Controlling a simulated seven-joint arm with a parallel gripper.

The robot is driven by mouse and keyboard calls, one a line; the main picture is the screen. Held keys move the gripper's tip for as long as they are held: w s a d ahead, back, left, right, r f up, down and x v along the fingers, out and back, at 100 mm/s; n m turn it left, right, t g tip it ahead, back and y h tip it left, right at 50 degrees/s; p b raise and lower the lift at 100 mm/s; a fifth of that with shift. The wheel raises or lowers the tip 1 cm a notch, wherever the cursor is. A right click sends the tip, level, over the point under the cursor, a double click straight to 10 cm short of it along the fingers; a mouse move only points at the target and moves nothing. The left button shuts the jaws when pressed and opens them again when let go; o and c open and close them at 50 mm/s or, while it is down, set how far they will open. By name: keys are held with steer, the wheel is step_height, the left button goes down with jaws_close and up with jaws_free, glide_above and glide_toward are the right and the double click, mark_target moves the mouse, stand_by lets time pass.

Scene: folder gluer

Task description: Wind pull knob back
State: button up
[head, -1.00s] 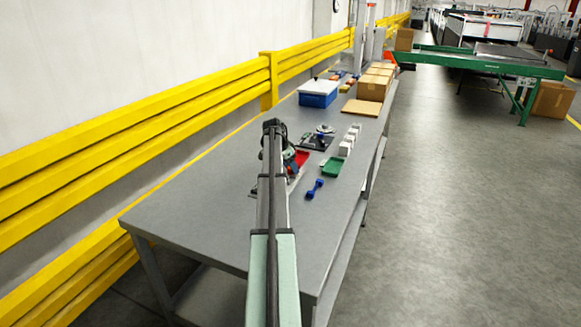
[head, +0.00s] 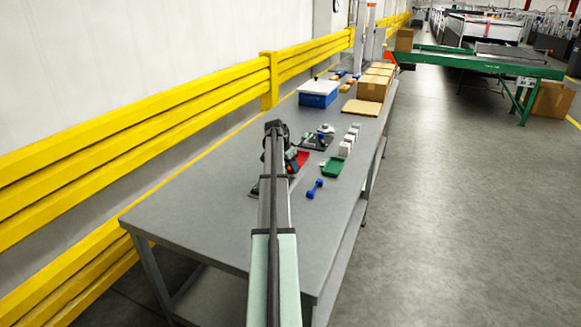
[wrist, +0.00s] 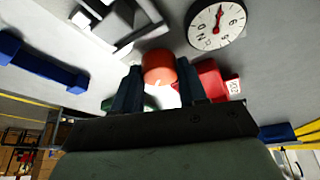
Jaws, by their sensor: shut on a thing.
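In the wrist view a rounded orange-red knob (wrist: 158,66) sits between the two dark fingers of my gripper (wrist: 159,82). My gripper is shut on the knob, with a finger against each side. A pale grey metal fixture (wrist: 118,22) stands just beyond the knob. A round white dial (wrist: 216,25) with a red pointer is to the right of the knob. In the head view my own arm hides the gripper and the knob.
A red tray (wrist: 210,82) lies close right of my gripper in the wrist view, and a blue bar (wrist: 40,62) lies left. In the head view a green tray (head: 334,167), a blue dumbbell-shaped piece (head: 315,188) and white blocks (head: 345,149) are on the grey bench (head: 215,205).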

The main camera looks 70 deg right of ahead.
steer(key=n+t, duration=0.1)
steer(key=n, duration=0.1)
steer(key=n+t, duration=0.1)
steer(key=n, duration=0.4)
steer(key=shift+s+t+h, duration=0.3)
steer(key=shift+t, duration=0.1)
steer(key=n+t, duration=0.1)
steer(key=n, duration=0.2)
steer(key=n+t+y, duration=0.1)
steer(key=n, duration=0.2)
steer(key=shift+s+n, duration=0.1)
steer(key=shift+n, duration=0.2)
steer(key=o, duration=0.8)
steer(key=v, duration=1.3)
steer(key=shift+s+d+r, duration=0.1)
steer(key=shift+s+r, duration=0.15)
steer(key=shift+r, duration=0.1)
